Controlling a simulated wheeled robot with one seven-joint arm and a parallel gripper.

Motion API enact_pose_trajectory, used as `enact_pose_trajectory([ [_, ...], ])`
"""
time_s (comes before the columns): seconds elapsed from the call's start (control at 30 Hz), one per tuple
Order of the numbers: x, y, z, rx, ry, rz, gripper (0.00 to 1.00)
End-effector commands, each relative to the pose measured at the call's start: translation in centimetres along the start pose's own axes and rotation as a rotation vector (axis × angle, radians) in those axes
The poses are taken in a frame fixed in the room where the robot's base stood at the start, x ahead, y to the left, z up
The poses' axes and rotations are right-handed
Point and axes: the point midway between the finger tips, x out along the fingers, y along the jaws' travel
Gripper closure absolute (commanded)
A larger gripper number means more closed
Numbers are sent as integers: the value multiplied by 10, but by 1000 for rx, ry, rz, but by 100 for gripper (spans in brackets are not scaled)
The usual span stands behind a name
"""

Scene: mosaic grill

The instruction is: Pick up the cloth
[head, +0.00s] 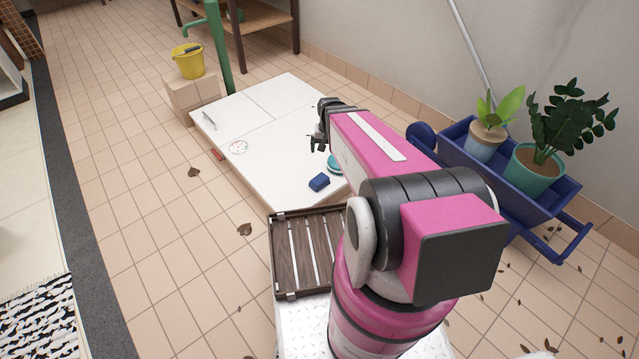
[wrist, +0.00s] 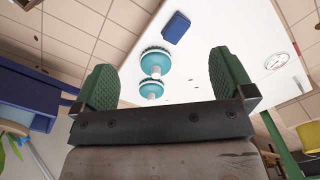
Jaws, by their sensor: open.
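I can make out no clear cloth in either view. My gripper (head: 319,143) is open and empty above the white platform in the head view. In the wrist view my gripper (wrist: 162,62) shows two green fingers spread wide, with nothing between them touching. A blue block-like item (head: 319,182) lies on the platform near its front edge, and it also shows in the wrist view (wrist: 176,27).
A dark slatted crate (head: 300,240) is in front. A blue cart (head: 480,160) with potted plants stands right. A yellow bucket (head: 188,62) sits on a block by a green post (head: 219,45). Left tiles are mostly clear.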

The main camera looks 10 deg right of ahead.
Motion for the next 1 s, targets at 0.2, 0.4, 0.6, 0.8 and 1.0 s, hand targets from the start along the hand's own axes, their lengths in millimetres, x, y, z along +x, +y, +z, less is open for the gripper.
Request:
enact_pose_trajectory([
  [0.2, 125, -15, -102, 379, -55, -29, 1],
  [0.4, 210, -18, -146, 651, -94, -39, 1],
  [0.6, 242, -18, -156, 762, -109, -42, 1],
  [0.8, 261, -20, -154, 767, -111, -41, 1],
  [1.0, 290, -22, -153, 766, -110, -41, 1],
])
